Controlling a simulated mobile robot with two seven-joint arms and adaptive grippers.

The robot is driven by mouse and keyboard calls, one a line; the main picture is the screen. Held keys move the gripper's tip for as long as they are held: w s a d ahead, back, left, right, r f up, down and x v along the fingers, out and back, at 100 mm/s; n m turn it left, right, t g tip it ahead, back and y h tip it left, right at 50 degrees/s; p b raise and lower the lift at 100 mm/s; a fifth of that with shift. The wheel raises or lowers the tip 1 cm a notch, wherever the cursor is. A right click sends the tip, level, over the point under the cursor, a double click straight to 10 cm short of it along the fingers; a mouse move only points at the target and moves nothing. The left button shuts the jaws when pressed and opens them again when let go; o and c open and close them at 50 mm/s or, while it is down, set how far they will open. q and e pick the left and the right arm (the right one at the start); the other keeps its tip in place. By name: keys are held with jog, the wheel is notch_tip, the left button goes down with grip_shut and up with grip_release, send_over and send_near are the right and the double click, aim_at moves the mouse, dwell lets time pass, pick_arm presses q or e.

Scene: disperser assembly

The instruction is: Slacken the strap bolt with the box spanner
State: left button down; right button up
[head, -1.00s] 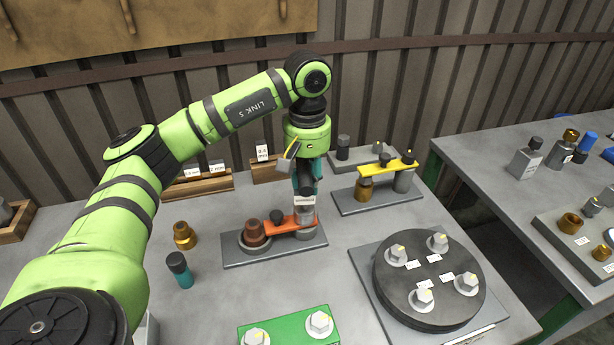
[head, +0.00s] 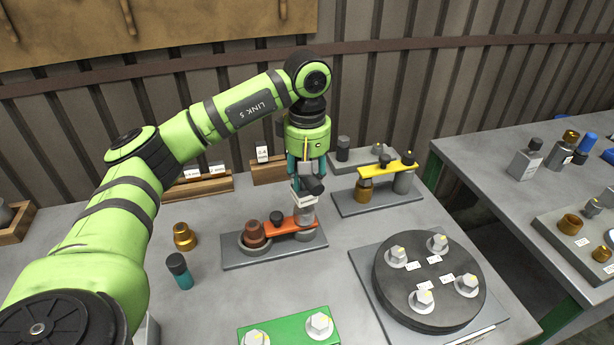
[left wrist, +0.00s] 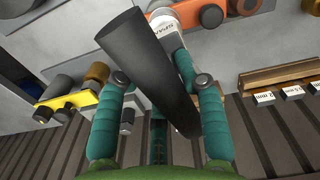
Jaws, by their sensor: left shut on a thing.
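My left gripper (head: 305,180) is shut on the box spanner, holding it upright above the right end of the orange strap (head: 287,228). The spanner (head: 306,214) has a pale grey shaft with a white label, and its foot stands at the strap's right end. A thick dark bar (left wrist: 150,65) crosses between the teal fingers in the left wrist view and looks like its handle. The strap bolt is hidden under the spanner, so I cannot see how it is seated. My right gripper is not in view.
The strap's grey base plate (head: 240,257) also bears a brown stepped part (head: 254,234) and a dark knob (head: 276,217). A yellow-strapped fixture (head: 385,170) stands behind right, a round black bolted disc (head: 430,275) front right. A teal-and-black bottle-like part (head: 179,270) stands front left.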

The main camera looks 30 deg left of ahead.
pick_arm(q)
jog(key=shift+r, duration=0.2)
jog(key=shift+r+p, duration=1.85)
jog(key=shift+r, duration=0.55)
